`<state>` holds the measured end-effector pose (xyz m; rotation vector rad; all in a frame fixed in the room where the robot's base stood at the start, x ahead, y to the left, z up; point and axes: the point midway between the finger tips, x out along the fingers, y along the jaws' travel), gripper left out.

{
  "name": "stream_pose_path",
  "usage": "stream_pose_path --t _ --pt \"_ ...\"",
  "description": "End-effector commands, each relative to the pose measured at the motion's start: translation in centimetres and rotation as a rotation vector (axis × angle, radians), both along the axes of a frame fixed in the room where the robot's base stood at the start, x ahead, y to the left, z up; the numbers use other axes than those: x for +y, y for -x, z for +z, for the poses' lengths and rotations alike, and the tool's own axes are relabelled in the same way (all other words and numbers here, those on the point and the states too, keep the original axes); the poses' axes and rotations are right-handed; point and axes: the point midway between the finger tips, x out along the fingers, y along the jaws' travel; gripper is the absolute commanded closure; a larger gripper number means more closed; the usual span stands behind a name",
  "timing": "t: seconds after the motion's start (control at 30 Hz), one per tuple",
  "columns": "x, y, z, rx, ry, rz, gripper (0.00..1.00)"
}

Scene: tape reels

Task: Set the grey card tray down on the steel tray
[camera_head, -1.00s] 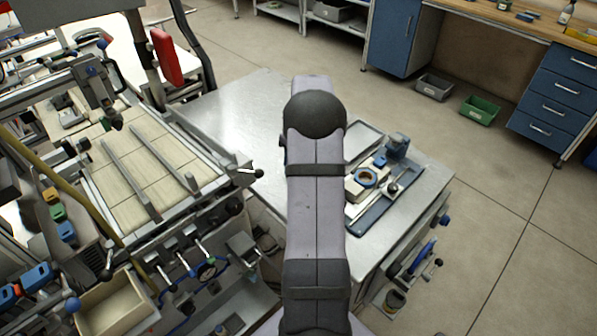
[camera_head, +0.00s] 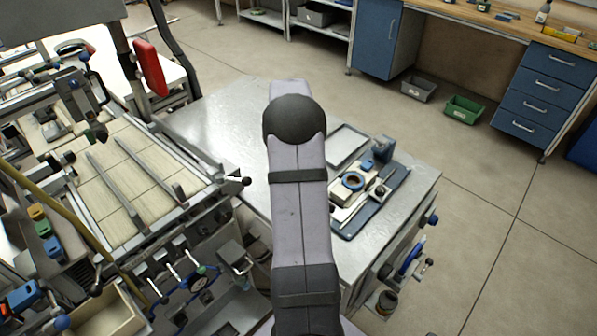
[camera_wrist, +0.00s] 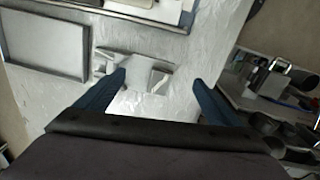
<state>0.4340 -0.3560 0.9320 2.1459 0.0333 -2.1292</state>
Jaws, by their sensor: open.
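A small grey piece, which looks like the grey card tray (camera_wrist: 140,66), lies on the metal bench top in the wrist view. My gripper (camera_wrist: 158,79) is open above the bench, its two blue fingers apart. The left fingertip overlaps the grey piece in the picture; I cannot tell whether it touches. The steel tray (camera_wrist: 42,42) is a shallow, empty rectangle with a raised rim, left of the grey piece. It also shows in the head view (camera_head: 347,145), right of my arm. My arm hides the gripper and the grey piece in the head view.
A blue tray (camera_head: 347,231) with reel fixtures stands beside the steel tray on the bench (camera_head: 215,120). A machine with rails and levers (camera_head: 130,170) is at left. The bench left of my arm is clear.

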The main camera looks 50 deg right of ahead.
Motion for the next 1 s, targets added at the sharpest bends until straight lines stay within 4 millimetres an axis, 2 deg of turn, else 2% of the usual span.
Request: stream_pose_path --t 0.2,0.33,0.5,0.7,0.83,1.0 --pt "-1.0 2.6 -0.8 0.237 0.169 0.276 0.12" --pt "-1.9 3.1 -0.9 0.377 0.285 0.507 0.12" --pt "-2.3 1.8 -0.7 0.512 0.423 0.834 0.12" --pt "-1.3 -0.8 -0.9 0.596 0.531 1.16 0.12" --pt "-0.6 -2.0 -1.2 0.619 0.568 1.291 0.12" --pt "-0.2 -2.6 -1.5 0.629 0.587 1.359 0.12"
